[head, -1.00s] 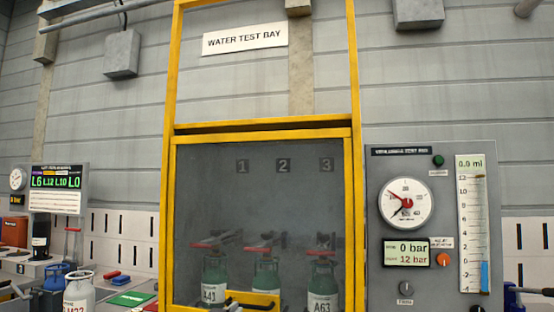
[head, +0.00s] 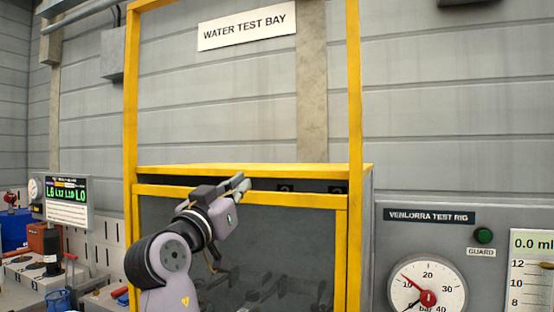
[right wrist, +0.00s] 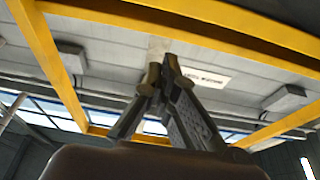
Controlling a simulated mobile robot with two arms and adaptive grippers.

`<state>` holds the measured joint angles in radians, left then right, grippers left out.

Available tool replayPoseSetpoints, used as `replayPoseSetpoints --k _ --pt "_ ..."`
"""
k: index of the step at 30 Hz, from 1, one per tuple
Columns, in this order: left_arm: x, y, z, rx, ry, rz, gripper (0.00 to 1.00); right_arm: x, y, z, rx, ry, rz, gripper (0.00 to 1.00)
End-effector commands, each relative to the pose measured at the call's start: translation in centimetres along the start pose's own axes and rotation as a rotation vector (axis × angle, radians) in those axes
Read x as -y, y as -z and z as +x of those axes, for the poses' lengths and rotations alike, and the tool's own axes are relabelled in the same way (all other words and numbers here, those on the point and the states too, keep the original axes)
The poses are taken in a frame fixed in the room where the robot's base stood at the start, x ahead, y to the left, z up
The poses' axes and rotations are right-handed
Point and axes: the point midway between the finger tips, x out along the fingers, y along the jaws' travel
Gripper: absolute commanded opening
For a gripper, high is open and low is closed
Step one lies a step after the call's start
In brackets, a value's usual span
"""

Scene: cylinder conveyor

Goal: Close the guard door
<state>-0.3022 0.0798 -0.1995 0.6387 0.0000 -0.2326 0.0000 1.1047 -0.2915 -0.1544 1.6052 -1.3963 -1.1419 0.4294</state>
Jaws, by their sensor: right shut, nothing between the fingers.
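The guard door (head: 310,201) is a dark see-through panel in a yellow frame, between tall yellow uprights. Its top bar sits a little below the yellow top edge of the bay, with a dark gap between. The door's lower part is out of the head view. My right gripper (head: 243,184) is shut and empty, in front of the door's top bar. I cannot tell whether it touches the bar. In the right wrist view its closed fingers (right wrist: 160,72) point up among yellow frame beams. My left gripper is not in view.
The test rig panel (head: 400,250) stands right of the bay, with a gauge (head: 427,290) and a green lamp (head: 484,236) marked GUARD. A lit display (head: 67,190) and bench items are at left. Dark shapes show faintly behind the panel.

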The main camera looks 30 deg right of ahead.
Motion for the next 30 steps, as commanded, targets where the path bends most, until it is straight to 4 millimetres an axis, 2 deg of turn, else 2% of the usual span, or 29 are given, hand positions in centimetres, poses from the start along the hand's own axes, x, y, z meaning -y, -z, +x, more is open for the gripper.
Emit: replayPoseSetpoints --k 1,4,7,19,20,22,30 --pt "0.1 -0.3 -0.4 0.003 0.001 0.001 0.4 0.0 0.6 0.1 -0.002 0.0 0.0 0.0" --pt "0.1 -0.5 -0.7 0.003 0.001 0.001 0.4 -0.1 0.8 0.7 -0.004 -0.002 -0.001 0.0" --pt "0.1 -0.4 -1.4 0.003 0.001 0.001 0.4 -0.1 0.9 2.1 -0.005 -0.004 -0.001 0.0" --pt "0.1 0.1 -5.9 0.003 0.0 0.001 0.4 -0.2 1.1 10.6 -0.003 -0.003 -0.002 0.0" --pt "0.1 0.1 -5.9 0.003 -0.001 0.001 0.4 0.0 -0.1 9.9 0.0 0.0 -0.004 0.0" --pt "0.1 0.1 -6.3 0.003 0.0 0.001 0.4 -0.1 -1.2 9.5 -0.001 -0.001 -0.004 0.0" --pt "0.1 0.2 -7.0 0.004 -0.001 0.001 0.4 -0.1 -3.1 8.7 -0.004 -0.002 -0.001 0.0"
